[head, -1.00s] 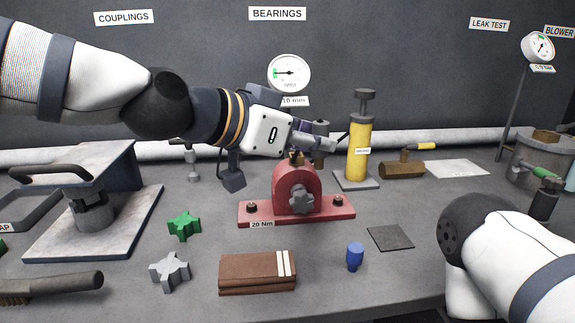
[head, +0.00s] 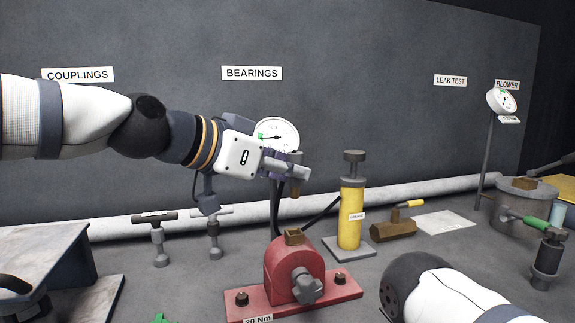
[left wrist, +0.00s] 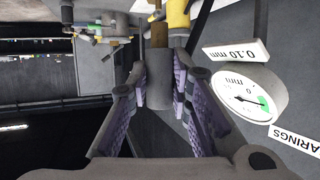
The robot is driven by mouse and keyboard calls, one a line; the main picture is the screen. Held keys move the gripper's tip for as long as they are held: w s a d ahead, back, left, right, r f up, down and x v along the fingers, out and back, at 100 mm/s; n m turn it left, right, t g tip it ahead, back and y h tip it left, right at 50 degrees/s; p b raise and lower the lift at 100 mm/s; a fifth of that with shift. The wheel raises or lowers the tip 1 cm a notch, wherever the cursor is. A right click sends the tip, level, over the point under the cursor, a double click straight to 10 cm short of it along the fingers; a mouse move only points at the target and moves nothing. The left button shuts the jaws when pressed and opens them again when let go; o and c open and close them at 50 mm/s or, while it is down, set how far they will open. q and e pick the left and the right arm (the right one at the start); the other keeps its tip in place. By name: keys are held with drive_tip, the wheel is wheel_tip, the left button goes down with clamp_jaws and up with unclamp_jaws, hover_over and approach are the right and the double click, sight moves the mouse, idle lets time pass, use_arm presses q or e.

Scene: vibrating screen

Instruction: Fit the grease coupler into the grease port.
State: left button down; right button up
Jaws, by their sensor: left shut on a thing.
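My left gripper (head: 284,166) is shut on the grease coupler (head: 296,158), a grey cylinder with a brass-coloured lower end. The coupler hangs upright above the red bearing housing (head: 293,267), apart from it. The brass-coloured grease port (head: 293,237) is on top of the housing, below the coupler. A black hose runs from near the gripper to the yellow grease pump (head: 351,215). In the left wrist view the coupler (left wrist: 180,78) is between the purple finger pads of the gripper (left wrist: 165,85). My right gripper is out of view.
A dial gauge (head: 278,136) stands just behind the gripper. T-handled tools (head: 158,240) stand at left. A brown block (head: 393,230) and a white sheet (head: 446,223) lie right of the pump. My right arm fills the lower right.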

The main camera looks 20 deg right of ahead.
use_arm(q)
hover_over(288, 235)
drive_tip(key=shift+w+f, duration=0.1)
drive_tip(key=shift+f, duration=2.45)
drive_tip(key=shift+f+b, duration=0.4)
drive_tip(key=shift+f, duration=1.15)
drive_tip(key=c, duration=1.4)
unclamp_jaws()
drive_tip(key=shift+o, duration=0.2)
drive_tip(key=shift+r, duration=0.1)
drive_tip(key=v, duration=1.2)
